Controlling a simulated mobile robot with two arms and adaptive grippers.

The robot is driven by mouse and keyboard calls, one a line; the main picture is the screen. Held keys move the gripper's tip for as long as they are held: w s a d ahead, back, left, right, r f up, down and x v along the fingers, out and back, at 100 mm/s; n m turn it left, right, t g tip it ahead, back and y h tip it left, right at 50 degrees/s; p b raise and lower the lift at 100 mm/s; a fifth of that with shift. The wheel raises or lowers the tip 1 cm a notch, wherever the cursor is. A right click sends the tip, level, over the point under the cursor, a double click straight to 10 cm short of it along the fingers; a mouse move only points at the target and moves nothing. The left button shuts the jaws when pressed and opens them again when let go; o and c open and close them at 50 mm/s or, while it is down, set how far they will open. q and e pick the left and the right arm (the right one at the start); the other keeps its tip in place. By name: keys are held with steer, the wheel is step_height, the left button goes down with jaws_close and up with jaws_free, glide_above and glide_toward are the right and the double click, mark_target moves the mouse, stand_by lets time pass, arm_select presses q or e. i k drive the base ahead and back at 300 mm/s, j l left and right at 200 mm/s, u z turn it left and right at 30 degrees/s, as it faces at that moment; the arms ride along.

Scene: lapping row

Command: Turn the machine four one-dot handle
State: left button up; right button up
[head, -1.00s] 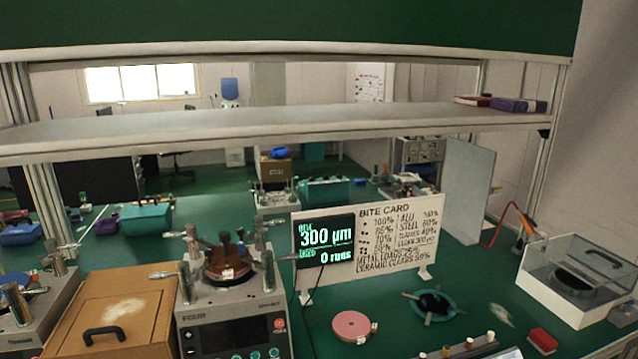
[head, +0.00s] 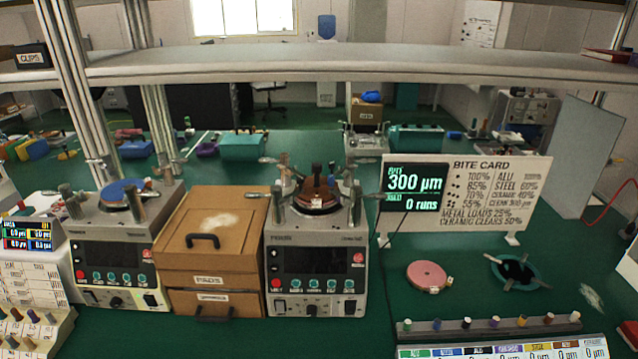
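Two grey lapping machines stand on the green bench. The middle machine (head: 316,288) has a brown round plate (head: 317,203), dark upright pieces on it, and several metal posts and handles around it. The left machine (head: 112,268) has a blue plate (head: 122,192) with similar metal posts. Both have dark screens and rows of buttons. I cannot read a machine number or dot marks on any handle, so I cannot tell which is machine four or its one-dot handle. Neither of my grippers is in view.
A brown pads box (head: 213,240) fills the space between the machines. The bite card (head: 466,194) stands right, its display showing 300 µm and 0 runs. A pink disc (head: 428,276) and teal ring (head: 496,262) lie in front. A shelf (head: 330,65) crosses above.

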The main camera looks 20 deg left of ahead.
mark_target(277, 199)
steer(key=u, duration=0.75)
